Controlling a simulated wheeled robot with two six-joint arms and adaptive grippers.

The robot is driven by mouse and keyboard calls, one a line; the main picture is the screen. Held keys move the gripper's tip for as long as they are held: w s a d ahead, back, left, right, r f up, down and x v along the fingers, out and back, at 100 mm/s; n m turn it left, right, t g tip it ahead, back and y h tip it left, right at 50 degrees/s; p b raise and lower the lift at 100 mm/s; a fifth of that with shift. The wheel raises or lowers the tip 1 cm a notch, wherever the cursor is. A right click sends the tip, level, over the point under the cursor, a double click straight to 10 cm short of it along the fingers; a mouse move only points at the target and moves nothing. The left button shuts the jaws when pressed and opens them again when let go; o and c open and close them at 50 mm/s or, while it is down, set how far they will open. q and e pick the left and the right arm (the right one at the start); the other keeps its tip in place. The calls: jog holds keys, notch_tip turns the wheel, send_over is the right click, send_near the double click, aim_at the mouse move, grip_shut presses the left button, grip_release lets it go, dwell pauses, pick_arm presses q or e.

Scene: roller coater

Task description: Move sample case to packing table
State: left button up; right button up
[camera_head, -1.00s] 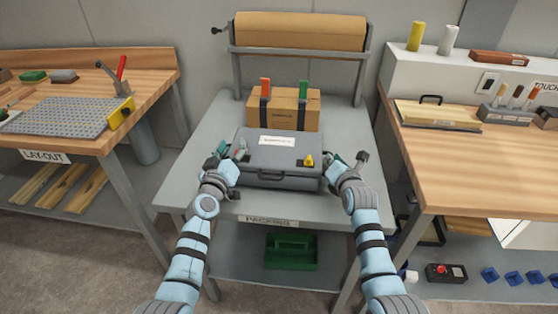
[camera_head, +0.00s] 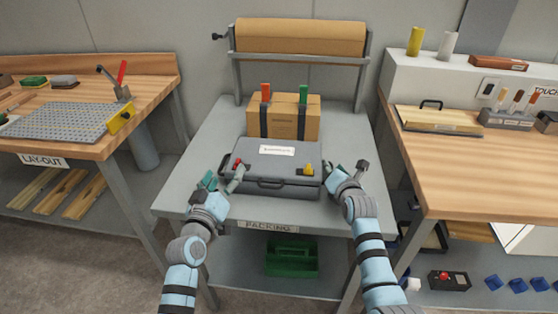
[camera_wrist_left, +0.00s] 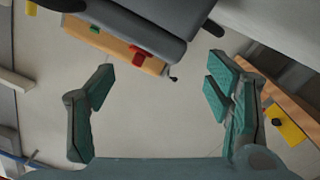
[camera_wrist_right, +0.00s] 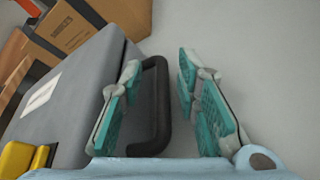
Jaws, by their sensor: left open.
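The grey sample case (camera_head: 300,172) lies flat on the grey packing table (camera_head: 185,187), near its front edge. It has a white label, a dark front handle, a red part at left and a yellow part at right. My left gripper (camera_head: 222,182) is open and empty, just off the case's front left corner; nothing is between its fingers in the left wrist view (camera_wrist_left: 160,82). My right gripper (camera_head: 335,172) is at the case's right side. In the right wrist view, its fingers (camera_wrist_right: 158,68) are apart, with the black side handle (camera_wrist_right: 163,108) between them.
A cardboard box (camera_head: 283,123) with dark straps stands behind the case, below a brown paper roll (camera_head: 300,37). A green crate (camera_head: 291,257) sits on the lower shelf. The lay-out bench (camera_head: 100,147) is at left, another wooden bench (camera_head: 475,165) at right.

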pick_arm(q)
jog(key=s, duration=0.3)
jog(key=shift+s+a, duration=0.2)
jog(key=shift+a, duration=0.05)
pick_arm(e)
jog(key=shift+s, duration=0.1)
pick_arm(q)
jog(key=shift+s, duration=0.25)
pick_arm(e)
jog(key=shift+s+r, duration=0.1)
jog(key=shift+s, duration=0.05)
pick_arm(q)
jog(key=shift+r, duration=0.1)
pick_arm(e)
jog(key=v, duration=1.1)
jog(key=shift+s+r, duration=0.15)
jog(key=shift+s, duration=0.15)
pick_arm(q)
jog(key=shift+a, duration=0.15)
